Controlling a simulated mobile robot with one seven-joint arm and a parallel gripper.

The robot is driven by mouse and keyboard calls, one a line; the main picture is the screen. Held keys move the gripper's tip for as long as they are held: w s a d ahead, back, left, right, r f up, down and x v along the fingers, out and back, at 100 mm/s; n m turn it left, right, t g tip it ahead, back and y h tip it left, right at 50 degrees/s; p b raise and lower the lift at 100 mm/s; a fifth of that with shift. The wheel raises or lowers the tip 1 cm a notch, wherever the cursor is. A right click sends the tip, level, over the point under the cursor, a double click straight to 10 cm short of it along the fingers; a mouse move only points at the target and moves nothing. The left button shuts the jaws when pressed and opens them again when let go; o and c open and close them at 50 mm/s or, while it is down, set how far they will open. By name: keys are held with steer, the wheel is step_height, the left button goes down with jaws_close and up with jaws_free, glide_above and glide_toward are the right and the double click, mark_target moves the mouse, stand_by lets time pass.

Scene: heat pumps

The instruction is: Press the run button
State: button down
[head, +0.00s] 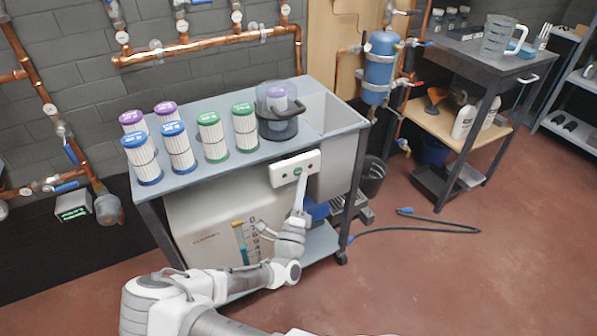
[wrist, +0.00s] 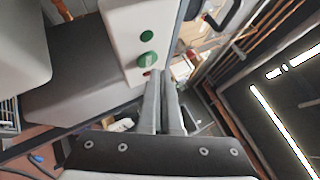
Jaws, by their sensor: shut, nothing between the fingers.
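A white control box (head: 294,169) is fixed to the front edge of the grey workbench. In the wrist view the box (wrist: 125,18) carries a round green button (wrist: 147,36), a larger green knob-like control (wrist: 148,60) and a small red one (wrist: 147,73). Any labels are too small to read, so I cannot tell which is the run button. My gripper (head: 302,182) is shut and empty, its fingers pointing up at the box. In the wrist view the fingertips (wrist: 161,78) are close beside the red control; I cannot tell whether they touch.
Several blue-, green- and purple-capped filters (head: 180,148) and a clear dark-based container (head: 278,110) stand on the workbench (head: 255,160). A beige tank (head: 205,225) sits below.

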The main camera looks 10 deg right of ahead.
steer(key=shift+w, duration=0.3)
steer(key=shift+w+a, duration=0.2)
steer(key=shift+w, duration=0.2)
stand_by(0.7)
steer(key=shift+s, duration=0.1)
steer(key=shift+s+d+p, duration=0.25)
steer(key=shift+s+p, duration=0.4)
steer(key=shift+s, duration=0.05)
steer(key=shift+s, duration=0.1)
steer(key=s, duration=0.1)
steer(key=s+d+p, duration=0.1)
steer(key=s, duration=0.1)
steer(key=s+p, duration=0.1)
steer(key=shift+s+d, duration=0.25)
steer(key=shift+s, duration=0.05)
stand_by(0.4)
